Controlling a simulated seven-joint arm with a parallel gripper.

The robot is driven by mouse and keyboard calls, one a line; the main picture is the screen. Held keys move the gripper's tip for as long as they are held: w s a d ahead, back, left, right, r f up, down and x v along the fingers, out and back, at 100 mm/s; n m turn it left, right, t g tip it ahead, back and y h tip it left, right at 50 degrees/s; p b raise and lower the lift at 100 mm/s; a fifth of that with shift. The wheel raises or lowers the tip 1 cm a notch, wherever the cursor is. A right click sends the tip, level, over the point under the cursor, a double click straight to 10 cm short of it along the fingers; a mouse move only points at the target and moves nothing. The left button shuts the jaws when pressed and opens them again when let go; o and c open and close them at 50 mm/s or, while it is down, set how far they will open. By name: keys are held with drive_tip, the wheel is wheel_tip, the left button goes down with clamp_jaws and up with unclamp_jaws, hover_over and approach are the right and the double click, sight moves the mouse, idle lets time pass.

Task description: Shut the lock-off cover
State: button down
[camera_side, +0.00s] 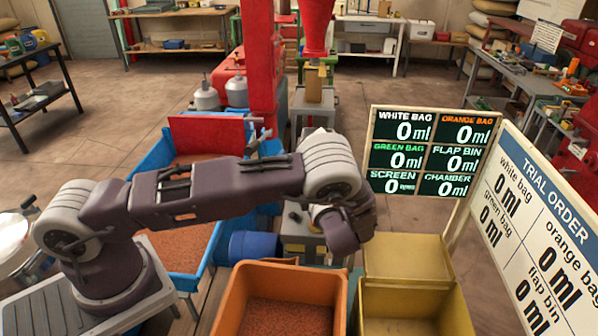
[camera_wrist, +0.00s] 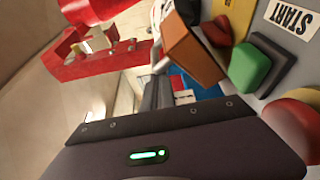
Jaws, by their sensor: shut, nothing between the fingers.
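My gripper (camera_wrist: 158,92) is shut and empty; its dark fingers show in the middle of the wrist view. Just right of the fingertips is a brown-orange box-shaped piece (camera_wrist: 193,57), tilted in the picture, which may be the lock-off cover; I cannot tell for certain, nor whether the fingers touch it. Beside it on the grey control panel (camera_wrist: 286,68) are a green button (camera_wrist: 249,67) and a START label (camera_wrist: 291,14). In the side view my wrist hides the gripper and most of the panel area.
A red rounded knob (camera_wrist: 292,118) sits at the wrist view's right. In the side view, an orange bin (camera_side: 228,306) and a yellow bin (camera_side: 408,258) stand in front of my wrist. A blue trough (camera_side: 150,163) lies behind my arm. Display boards (camera_side: 436,148) stand at the right.

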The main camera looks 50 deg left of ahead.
drive_tip(key=shift+w+d+f, duration=0.1)
drive_tip(key=shift+w+d, duration=0.25)
idle(0.6)
